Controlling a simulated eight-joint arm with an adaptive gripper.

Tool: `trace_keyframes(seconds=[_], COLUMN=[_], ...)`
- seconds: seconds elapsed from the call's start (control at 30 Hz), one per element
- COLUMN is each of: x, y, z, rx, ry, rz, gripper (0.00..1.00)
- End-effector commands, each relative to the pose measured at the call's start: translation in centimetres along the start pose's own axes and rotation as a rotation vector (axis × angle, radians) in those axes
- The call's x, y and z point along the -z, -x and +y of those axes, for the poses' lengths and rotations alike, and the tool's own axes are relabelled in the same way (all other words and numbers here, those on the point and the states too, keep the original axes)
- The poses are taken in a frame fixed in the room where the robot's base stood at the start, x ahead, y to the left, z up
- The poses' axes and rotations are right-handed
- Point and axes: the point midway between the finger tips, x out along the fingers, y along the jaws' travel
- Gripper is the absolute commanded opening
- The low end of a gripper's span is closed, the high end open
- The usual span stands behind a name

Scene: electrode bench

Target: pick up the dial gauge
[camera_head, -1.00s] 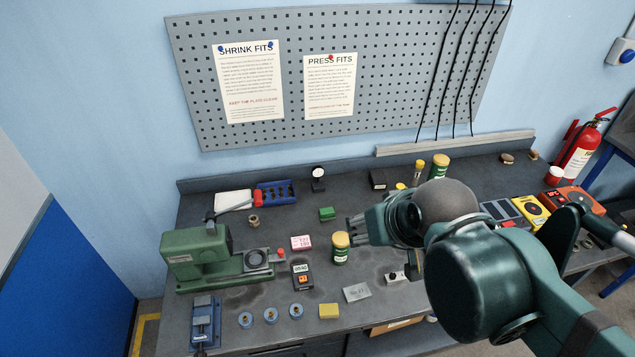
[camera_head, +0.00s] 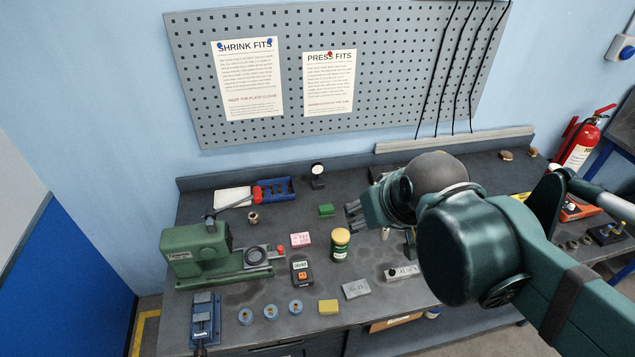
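The dial gauge (camera_head: 317,170) stands upright at the back of the bench, with a round white face on a dark base. It is left of the pegboard's lower middle, to the right of a blue tray. My gripper (camera_head: 354,213) is above the bench, to the right of and nearer than the gauge, apart from it. Its fingers point left. The fingers are small and overlap in this view, so I cannot tell whether they are open or shut. Nothing visible is held in it.
A green-yellow tin (camera_head: 340,245) stands just below my gripper. The blue tray (camera_head: 274,191) is left of the gauge. A green press (camera_head: 205,253) fills the left.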

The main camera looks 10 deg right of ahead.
Motion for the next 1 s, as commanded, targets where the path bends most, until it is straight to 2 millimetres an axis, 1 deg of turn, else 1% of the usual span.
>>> trace_keyframes(seconds=[0.03, 0.27, 0.47, 0.77, 1.0], x=[0.8, 4.0, 6.8, 10.9, 14.0], y=[-0.1, -0.8, -1.7, -3.7, -5.8], z=[0.1, 0.5, 0.7, 1.2, 1.4], rx=[-0.001, -0.009, -0.012, -0.014, -0.011], ry=[0.019, 0.121, 0.21, 0.344, 0.45], rz=[-0.008, -0.047, -0.081, -0.134, -0.178], gripper=[0.45, 0.45, 0.45, 0.45, 0.45])
